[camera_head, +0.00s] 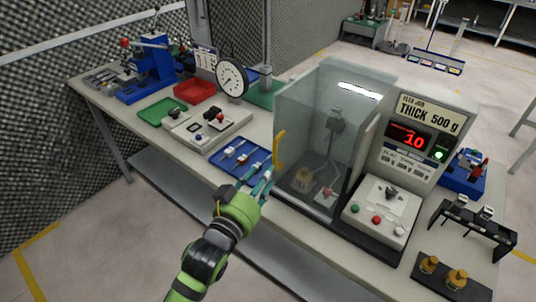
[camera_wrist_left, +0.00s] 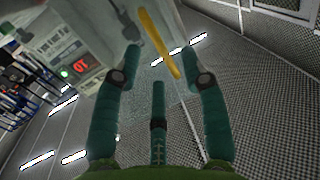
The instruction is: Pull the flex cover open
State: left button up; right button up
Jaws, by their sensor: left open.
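The flex cover (camera_head: 303,135) is a clear, see-through guard around the test station, and it looks shut in the head view. Its yellow handle (camera_head: 279,149) stands upright on the near left edge. The handle also shows in the left wrist view (camera_wrist_left: 160,45), slanting between the fingers near their tips. My left gripper (camera_head: 264,180) is open and empty, just below and in front of the handle. The left wrist view shows its green fingers (camera_wrist_left: 163,75) spread around the handle's line; I cannot tell whether they touch it. My right gripper is in neither view.
The flex tester (camera_head: 426,150) with a red display stands right of the cover, with a button box (camera_head: 382,215) before it. A blue tray (camera_head: 228,158) lies left of my gripper. A dial gauge (camera_head: 231,79) and red tray (camera_head: 194,90) are behind. The floor in front is clear.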

aim_at(276, 157)
pick_arm(q)
jog(key=shift+w+d+r, duration=0.15)
jog(key=shift+d+r, duration=0.05)
jog(key=shift+r, duration=0.2)
jog(key=shift+w+d+r, duration=0.1)
jog(key=shift+d+r, duration=0.05)
jog(key=shift+r, duration=0.25)
jog(key=p+x, duration=0.1)
jog(key=x, duration=0.4)
jog(key=shift+s+d+p, duration=0.1)
jog(key=shift+d+p, duration=0.05)
jog(key=shift+p, duration=0.2)
jog(key=shift+w+d, duration=0.25)
jog(key=shift+w, duration=0.4)
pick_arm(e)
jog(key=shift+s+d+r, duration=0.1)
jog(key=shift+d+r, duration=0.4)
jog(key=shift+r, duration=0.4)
pick_arm(q)
jog(key=shift+f, duration=0.1)
jog(key=c, duration=0.8)
grip_shut()
jog(key=shift+s+d, duration=0.1)
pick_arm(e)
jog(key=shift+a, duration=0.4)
